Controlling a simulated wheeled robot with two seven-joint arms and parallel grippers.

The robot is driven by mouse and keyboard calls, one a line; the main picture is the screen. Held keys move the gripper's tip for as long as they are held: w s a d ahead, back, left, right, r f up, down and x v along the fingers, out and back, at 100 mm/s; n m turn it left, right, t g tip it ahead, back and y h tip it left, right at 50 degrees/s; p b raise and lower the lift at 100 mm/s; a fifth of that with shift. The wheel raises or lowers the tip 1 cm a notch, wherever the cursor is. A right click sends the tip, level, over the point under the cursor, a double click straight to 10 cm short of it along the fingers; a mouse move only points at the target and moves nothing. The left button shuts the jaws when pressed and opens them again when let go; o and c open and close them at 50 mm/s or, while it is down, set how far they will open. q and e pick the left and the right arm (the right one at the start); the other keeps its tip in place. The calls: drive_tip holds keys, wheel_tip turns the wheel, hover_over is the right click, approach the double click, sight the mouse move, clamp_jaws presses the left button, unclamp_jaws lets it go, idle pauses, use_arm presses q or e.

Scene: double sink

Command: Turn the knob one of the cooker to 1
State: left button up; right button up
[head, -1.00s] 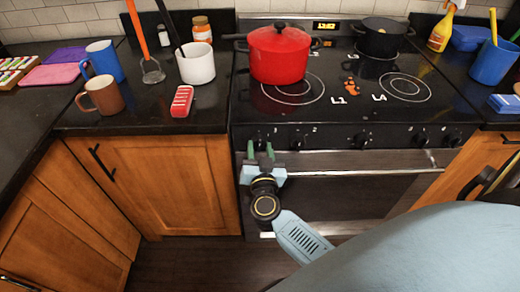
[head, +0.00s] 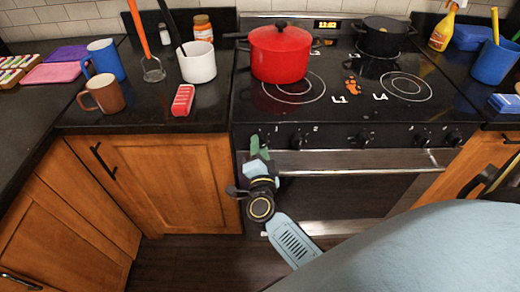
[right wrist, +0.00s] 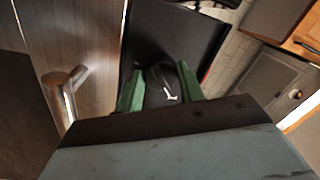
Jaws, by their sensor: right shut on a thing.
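The cooker's black front panel (head: 330,136) carries a row of dark knobs. My right gripper (head: 257,147) is at the panel's left end, its green fingers rolled to a tilt. It covers the leftmost knob in the head view. In the right wrist view, the dark knob (right wrist: 158,80) lies between the two green fingers of my right gripper (right wrist: 160,88), which is shut on it. A white mark shows beside the knob there. The knob's exact setting is hard to read. The second knob (head: 297,140) stands free to the right. My left gripper is not in view.
A red pot (head: 280,54) and a black pot (head: 381,37) stand on the cooktop. The oven door handle (head: 350,160) runs just below the panel, close to my right gripper. Mugs and utensils stand on the left counter, with a red-and-white object (head: 183,100) near its edge.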

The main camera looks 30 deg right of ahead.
drive_tip(key=shift+m, duration=0.9)
drive_tip(key=o, duration=1)
drive_tip(key=v, duration=1.3)
drive_tip(key=shift+a, duration=0.2)
drive_tip(key=shift+s+f, duration=0.1)
